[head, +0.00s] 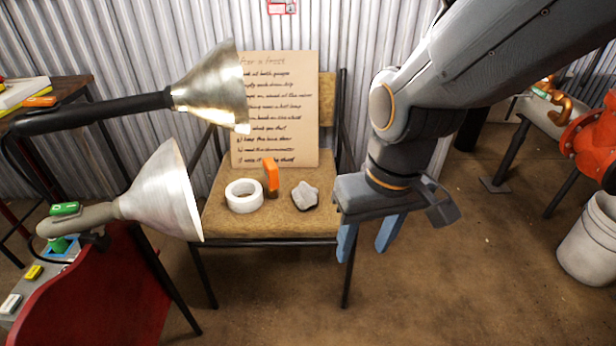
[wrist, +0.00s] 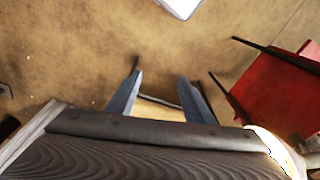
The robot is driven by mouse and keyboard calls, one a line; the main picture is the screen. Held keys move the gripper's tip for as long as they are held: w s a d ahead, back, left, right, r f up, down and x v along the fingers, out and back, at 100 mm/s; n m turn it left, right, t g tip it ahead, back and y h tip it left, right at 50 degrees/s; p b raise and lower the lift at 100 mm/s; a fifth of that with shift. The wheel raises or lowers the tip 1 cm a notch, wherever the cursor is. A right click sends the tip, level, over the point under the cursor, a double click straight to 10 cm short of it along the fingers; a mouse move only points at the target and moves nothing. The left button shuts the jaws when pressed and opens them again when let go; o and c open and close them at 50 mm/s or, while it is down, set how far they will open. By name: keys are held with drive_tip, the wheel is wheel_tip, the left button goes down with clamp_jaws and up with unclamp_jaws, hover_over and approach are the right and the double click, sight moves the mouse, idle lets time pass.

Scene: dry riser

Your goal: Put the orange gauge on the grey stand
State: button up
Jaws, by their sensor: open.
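An upright orange block (head: 270,177), which looks like the orange gauge, stands on the tan chair seat (head: 265,222) between a white tape roll and a grey lump. Another flat orange piece (head: 40,101) lies on the left table, partly cut off. I cannot pick out the grey stand with certainty. My gripper (head: 367,243) is open and empty, its blue fingers pointing down beside the chair's right side. In the wrist view, my gripper (wrist: 158,86) shows nothing held between its fingers, and the orange block is not in view.
On the seat are the tape roll (head: 244,195), the grey lump (head: 304,195) and a leaning written board (head: 285,110). Two metal lamp shades (head: 212,85) (head: 165,195) reach in from the left, above a red panel (head: 105,290). A white bucket (head: 590,240) stands right. The floor between is clear.

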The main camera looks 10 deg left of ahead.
drive_tip(key=w+a+f+t+y+b, duration=0.2)
drive_tip(key=w+a+f+t, duration=0.25)
drive_tip(key=w+a, duration=0.6)
drive_tip(key=t+y+b, duration=0.3)
drive_tip(key=t, duration=0.1)
approach(275, 171)
drive_tip(key=d+f, duration=0.2)
drive_tip(key=d, duration=0.1)
drive_tip(key=w+a+f+t+y+b, duration=0.1)
drive_tip(key=w+a, duration=0.1)
drive_tip(key=w+a+f+n+t+y+b, duration=0.1)
drive_tip(key=w+a+t+y+b, duration=0.1)
drive_tip(key=w+a+f+t+y+b, duration=0.1)
drive_tip(key=w+a+t, duration=0.1)
drive_tip(key=a, duration=0.1)
drive_tip(key=shift+w+a+f+y+b, duration=0.1)
drive_tip(key=shift+w+f+y+b, duration=0.05)
drive_tip(key=shift+f+y+b, duration=0.2)
drive_tip(key=b+x, duration=0.3)
drive_tip(key=x, duration=0.4)
drive_tip(key=shift+w+a, duration=0.2)
drive_tip(key=shift+a, duration=0.1)
drive_tip(key=shift+r, duration=0.1)
clamp_jaws()
